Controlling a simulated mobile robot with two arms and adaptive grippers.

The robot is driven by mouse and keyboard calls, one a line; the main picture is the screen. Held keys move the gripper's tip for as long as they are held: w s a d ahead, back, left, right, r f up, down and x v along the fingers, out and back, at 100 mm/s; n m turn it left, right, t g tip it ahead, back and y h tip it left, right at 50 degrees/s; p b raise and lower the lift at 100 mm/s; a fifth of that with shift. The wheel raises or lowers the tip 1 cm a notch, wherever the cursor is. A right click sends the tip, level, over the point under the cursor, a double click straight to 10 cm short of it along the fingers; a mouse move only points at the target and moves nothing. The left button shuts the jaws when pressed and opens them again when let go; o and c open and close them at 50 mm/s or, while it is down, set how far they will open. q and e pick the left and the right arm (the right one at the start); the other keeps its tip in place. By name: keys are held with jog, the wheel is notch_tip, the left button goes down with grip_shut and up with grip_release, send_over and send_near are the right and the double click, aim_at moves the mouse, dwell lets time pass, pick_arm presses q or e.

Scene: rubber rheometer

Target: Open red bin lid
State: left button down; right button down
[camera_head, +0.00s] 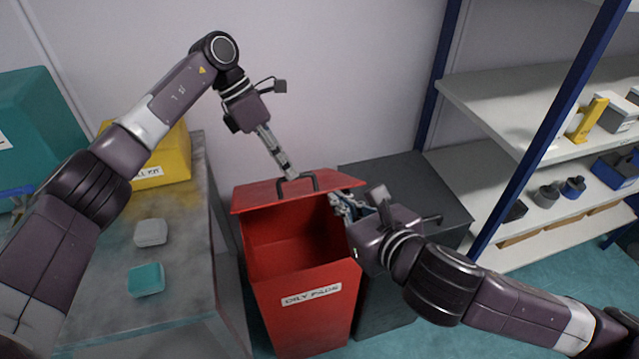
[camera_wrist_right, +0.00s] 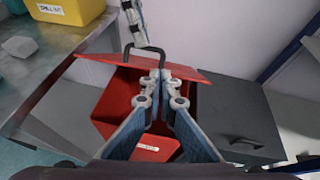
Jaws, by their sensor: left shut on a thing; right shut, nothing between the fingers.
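The red bin (camera_head: 310,305), labelled for oily rags, stands on the floor with its inside showing. Its red lid (camera_head: 255,194) is raised and tilted up at the back, and also shows in the right wrist view (camera_wrist_right: 192,72). My left gripper (camera_head: 290,176) is shut on the lid's dark handle (camera_head: 312,178), coming from above. My right gripper (camera_head: 338,202) is shut and empty at the bin's right side, close to the lid's right end; I cannot tell if it touches. In the right wrist view its fingers (camera_wrist_right: 160,80) meet in front of the bin opening.
A grey workbench (camera_head: 185,285) stands left, with a yellow bin (camera_head: 165,165) and small grey and teal boxes. A dark grey cabinet (camera_head: 365,165) stands right of the red bin. White shelving (camera_head: 490,90) with blue posts is further right.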

aim_at(318, 190)
pick_arm(q)
jog(key=shift+w+a+f, duration=0.3)
jog(key=shift+a+f, duration=0.05)
pick_arm(e)
jog(key=x, duration=1)
jog(key=shift+r, duration=0.1)
jog(key=shift+w+a+r, duration=0.15)
jog(key=shift+w+r, duration=0.45)
jog(key=shift+r, duration=0.2)
pick_arm(q)
jog(key=c, duration=2.4)
grip_release()
jog(key=o, duration=0.4)
jog(key=shift+w+f, duration=0.25)
jog(key=shift+w, duration=0.1)
jog(key=shift+c, duration=0.2)
pick_arm(e)
jog(key=shift+w+f, duration=0.25)
jog(key=shift+w, duration=0.15)
pick_arm(q)
jog(key=shift+r, duration=0.15)
